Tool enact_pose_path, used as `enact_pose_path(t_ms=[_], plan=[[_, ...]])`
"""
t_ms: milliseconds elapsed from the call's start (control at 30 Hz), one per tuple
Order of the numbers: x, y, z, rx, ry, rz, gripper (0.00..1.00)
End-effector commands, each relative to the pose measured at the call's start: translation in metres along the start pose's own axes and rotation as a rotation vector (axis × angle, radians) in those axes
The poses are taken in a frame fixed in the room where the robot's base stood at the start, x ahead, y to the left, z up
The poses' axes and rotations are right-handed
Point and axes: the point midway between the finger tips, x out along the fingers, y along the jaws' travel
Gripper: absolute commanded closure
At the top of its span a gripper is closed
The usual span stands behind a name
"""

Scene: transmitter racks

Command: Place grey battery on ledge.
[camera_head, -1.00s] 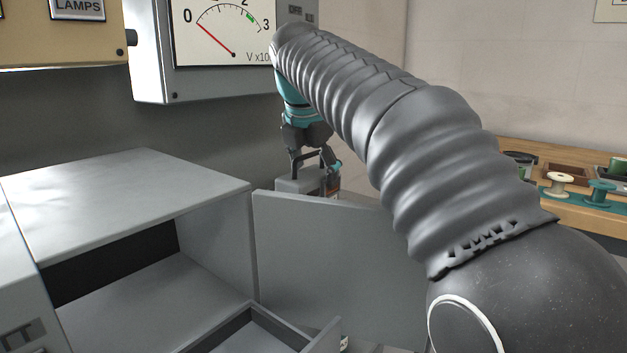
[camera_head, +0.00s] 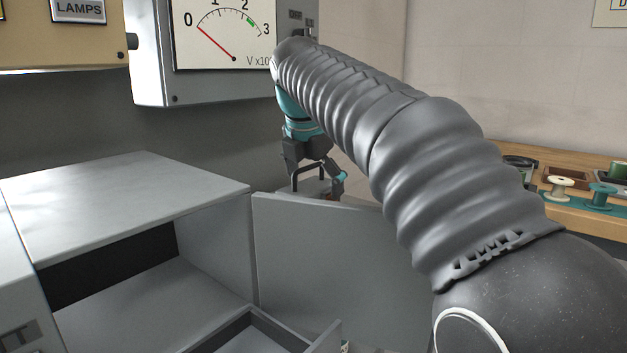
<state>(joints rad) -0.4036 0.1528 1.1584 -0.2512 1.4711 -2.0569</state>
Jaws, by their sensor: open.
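I cannot tell whether a finger touches the handle. No ledge can be made out under the battery; the door hides whatever is beneath it.
The open cabinet door (camera_head: 322,270) stands in front of the battery. An open grey cabinet (camera_head: 125,190) with a drawer is at left. A meter box (camera_head: 152,75) hangs above. A wooden bench (camera_head: 570,160) with spools is at right. My arm covers much of the middle.

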Motion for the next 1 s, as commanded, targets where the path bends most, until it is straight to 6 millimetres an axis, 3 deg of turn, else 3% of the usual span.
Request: enact_pose_path(t_ms=[167,500,700,1000], plan=[[-0.013,0.001,0.001,0.000,0.000,0.001,0.00],[-0.079,0.002,0.002,0.000,-0.001,0.004,0.00],[-0.109,0.002,0.002,0.000,-0.001,0.002,0.00],[-0.122,0.001,0.001,0.000,0.000,0.000,0.00]])
